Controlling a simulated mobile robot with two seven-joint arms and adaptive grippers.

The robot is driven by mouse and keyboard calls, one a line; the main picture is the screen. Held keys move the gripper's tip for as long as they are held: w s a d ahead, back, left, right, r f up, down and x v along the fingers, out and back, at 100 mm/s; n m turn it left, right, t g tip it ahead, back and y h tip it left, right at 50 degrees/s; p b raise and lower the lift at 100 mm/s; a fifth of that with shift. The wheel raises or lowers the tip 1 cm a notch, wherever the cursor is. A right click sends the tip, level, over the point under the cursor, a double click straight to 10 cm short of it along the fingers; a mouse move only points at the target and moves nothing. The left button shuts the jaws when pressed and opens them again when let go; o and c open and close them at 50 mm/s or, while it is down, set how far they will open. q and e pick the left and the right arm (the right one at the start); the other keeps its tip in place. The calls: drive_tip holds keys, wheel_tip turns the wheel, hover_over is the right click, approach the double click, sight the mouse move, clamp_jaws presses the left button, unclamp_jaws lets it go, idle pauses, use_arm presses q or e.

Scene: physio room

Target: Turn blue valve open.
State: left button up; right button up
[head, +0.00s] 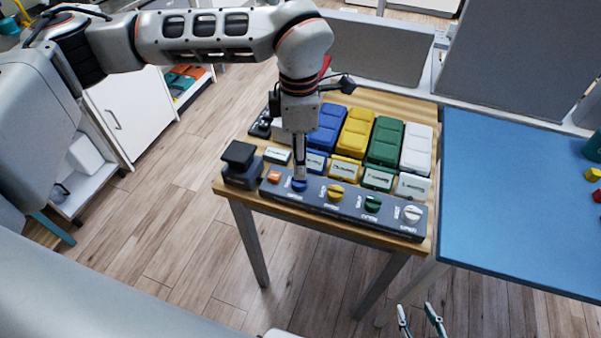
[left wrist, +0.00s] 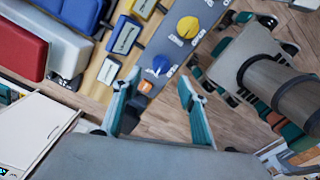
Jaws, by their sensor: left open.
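The blue valve (head: 299,184) is a round knob on the grey control strip (head: 330,207) along the table's front edge, between an orange button (head: 274,176) and the yellow valve (head: 335,191). My left gripper (head: 300,172) points down just above the blue valve and partly covers it. In the left wrist view the blue valve (left wrist: 157,66) lies just beyond the gap between the open teal fingers (left wrist: 158,84), which hold nothing. A white mark shows on the knob; its lettering is unreadable. My right gripper (head: 420,318) is open and empty at the bottom edge.
A green valve (head: 372,203) and a white valve (head: 411,213) continue the strip. Labelled blocks and coloured units (head: 354,132) stand behind it. A black block (head: 240,160) stands at the table's left corner. A blue-topped table (head: 520,190) is at right.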

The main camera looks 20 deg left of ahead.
sight(300, 182)
use_arm(q)
wheel_tip(300, 182, down, 7)
drive_tip(key=shift+r, duration=0.1)
idle(0.3)
drive_tip(key=c, duration=1.1)
